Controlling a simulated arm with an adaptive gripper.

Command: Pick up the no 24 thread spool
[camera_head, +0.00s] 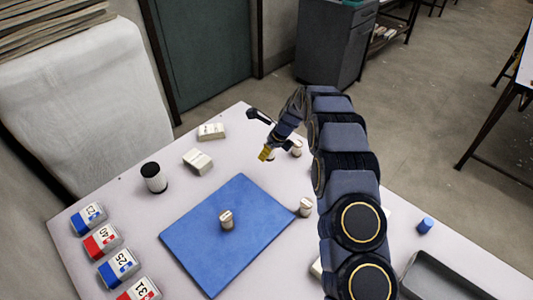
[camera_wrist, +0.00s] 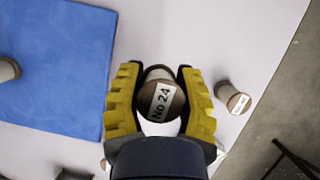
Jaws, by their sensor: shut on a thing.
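The No 24 thread spool (camera_wrist: 160,102) has a brown end and a white label reading "No 24". In the wrist view it sits between the two yellow fingers of my gripper (camera_wrist: 160,100), which are shut on it from both sides. In the head view my gripper (camera_head: 267,154) is past the far right edge of the blue cloth, over the table's far side. The held spool is mostly hidden there.
Another spool (camera_wrist: 232,97) lies just right of my gripper. Spools also stand on the blue cloth (camera_head: 190,235) and by its right corner (camera_head: 305,207).

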